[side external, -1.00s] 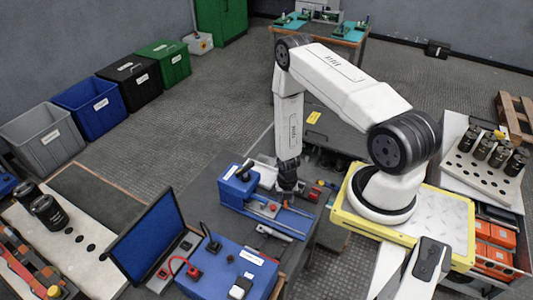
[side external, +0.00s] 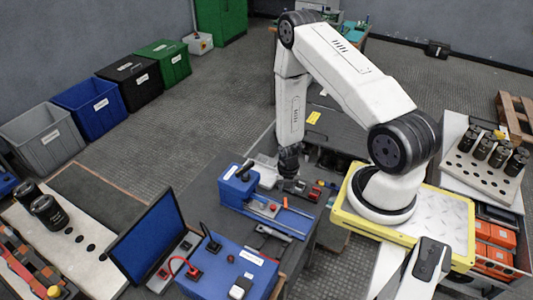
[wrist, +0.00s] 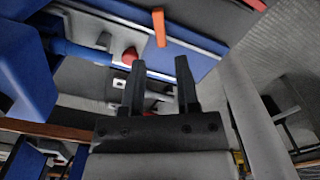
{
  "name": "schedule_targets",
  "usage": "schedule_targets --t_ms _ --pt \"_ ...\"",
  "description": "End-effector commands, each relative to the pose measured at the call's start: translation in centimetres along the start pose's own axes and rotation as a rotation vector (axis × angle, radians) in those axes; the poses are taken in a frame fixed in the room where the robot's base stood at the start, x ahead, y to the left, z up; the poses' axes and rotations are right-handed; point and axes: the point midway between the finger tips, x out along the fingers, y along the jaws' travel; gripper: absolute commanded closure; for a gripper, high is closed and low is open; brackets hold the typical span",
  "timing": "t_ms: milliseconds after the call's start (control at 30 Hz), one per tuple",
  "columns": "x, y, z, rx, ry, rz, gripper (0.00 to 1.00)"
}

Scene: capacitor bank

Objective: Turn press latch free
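The blue press (side external: 262,210) sits on the dark bench, with a red knob (side external: 272,207) and a small orange lever (side external: 285,202) on its bed. I take the orange lever to be the latch, but its exact turn is hard to tell. In the wrist view the orange lever (wrist: 159,27) stands out from the blue bed, beyond my fingertips, and the red knob (wrist: 130,55) is near the left fingertip. My gripper (wrist: 160,68) has its two fingers apart with nothing held between them. In the side view my gripper (side external: 290,174) is behind and above the press bed, apart from the lever.
A blue box (side external: 230,270) with leads and a laptop (side external: 148,235) stand at the bench's front left. Small red and grey parts (side external: 315,190) lie right of the press. A rack of black capacitors (side external: 490,155) stands at the far right.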

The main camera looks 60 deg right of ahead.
Motion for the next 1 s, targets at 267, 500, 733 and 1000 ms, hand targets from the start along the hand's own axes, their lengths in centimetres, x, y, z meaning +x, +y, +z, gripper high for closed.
schedule_targets --t_ms 267,500,733,1000 --pt "-0.8 0.0 0.0 0.0 0.0 0.0 0.6" --pt "-0.8 0.0 0.0 0.0 0.0 0.0 0.63" --pt "-2.4 0.0 0.1 -0.002 -0.002 0.001 0.63" --pt "-2.7 0.0 0.0 -0.002 0.0 0.0 0.63"
